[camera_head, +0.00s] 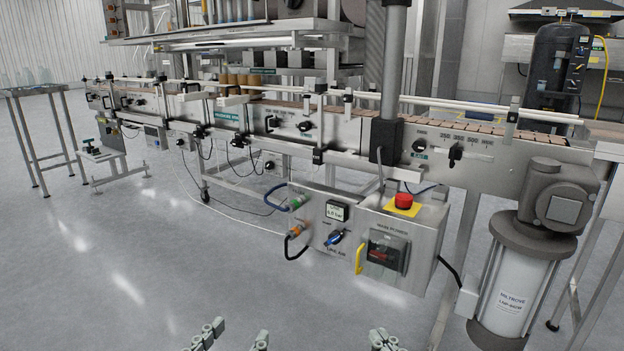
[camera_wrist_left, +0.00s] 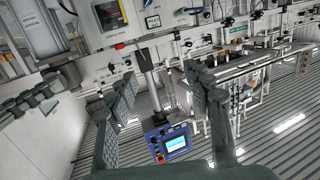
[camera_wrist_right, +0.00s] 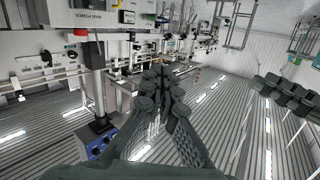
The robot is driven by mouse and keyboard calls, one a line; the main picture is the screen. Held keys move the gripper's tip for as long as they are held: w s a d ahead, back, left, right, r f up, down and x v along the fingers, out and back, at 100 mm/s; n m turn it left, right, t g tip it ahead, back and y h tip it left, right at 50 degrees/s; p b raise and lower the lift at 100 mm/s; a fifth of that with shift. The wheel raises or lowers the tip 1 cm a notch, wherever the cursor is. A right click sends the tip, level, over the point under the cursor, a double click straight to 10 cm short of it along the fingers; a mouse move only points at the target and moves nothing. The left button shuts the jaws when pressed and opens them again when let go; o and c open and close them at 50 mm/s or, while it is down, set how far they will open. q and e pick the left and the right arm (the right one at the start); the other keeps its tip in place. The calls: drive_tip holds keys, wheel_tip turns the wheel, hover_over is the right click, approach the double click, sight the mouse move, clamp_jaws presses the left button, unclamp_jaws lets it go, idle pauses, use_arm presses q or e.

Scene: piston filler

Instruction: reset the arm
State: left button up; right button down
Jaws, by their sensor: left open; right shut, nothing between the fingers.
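My left gripper (camera_head: 234,338) shows at the bottom edge of the head view, its two dark grey-green fingertips spread apart. In the left wrist view my left gripper (camera_wrist_left: 163,92) is open with nothing between its fingers. My right gripper (camera_head: 383,341) shows at the bottom of the head view, right of the left one, with its fingertips together. In the right wrist view my right gripper (camera_wrist_right: 164,88) is shut and empty. Both grippers are in free space in front of the machine and touch nothing visible. Most of both arms is out of the head view.
The filler's conveyor (camera_head: 345,128) runs across the back. A control box (camera_head: 345,235) with a red emergency button (camera_head: 404,200) hangs below it. A motor with a white cylinder (camera_head: 515,295) stands at the right. A small table (camera_head: 38,91) is at the far left. The floor (camera_head: 150,250) is clear.

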use_arm(q)
drive_tip(key=s+a+f+g+y+p, duration=0.1)
drive_tip(key=a+f+g+y+p, duration=0.15)
drive_tip(key=f, duration=0.45)
drive_tip(key=s+a+f+g+y+p, duration=0.1)
drive_tip(key=a+f+g+p, duration=0.25)
drive_tip(key=f, duration=0.35)
use_arm(e)
drive_tip(key=s+d+f+g+h, duration=0.2)
drive_tip(key=d+f+g+h, duration=0.35)
drive_tip(key=f, duration=0.75)
use_arm(q)
drive_tip(key=s+a+f+n+g+y+p, duration=0.2)
drive_tip(key=s+a+f+g+p, duration=0.1)
drive_tip(key=s+a+f+g, duration=0.4)
drive_tip(key=s+a+f, duration=0.3)
drive_tip(key=f, duration=0.1)
drive_tip(key=shift+s+f, duration=0.15)
drive_tip(key=shift+s, duration=0.05)
use_arm(e)
drive_tip(key=s+d+f+g+h, duration=0.1)
drive_tip(key=s+d+f+g, duration=0.6)
drive_tip(key=s+d+f, duration=0.3)
drive_tip(key=shift+s+d+f+m, duration=0.2)
drive_tip(key=shift+d+f+m, duration=0.25)
drive_tip(key=shift+d, duration=0.2)
use_arm(q)
drive_tip(key=shift+y, duration=0.25)
use_arm(e)
drive_tip(key=shift+g, duration=0.25)
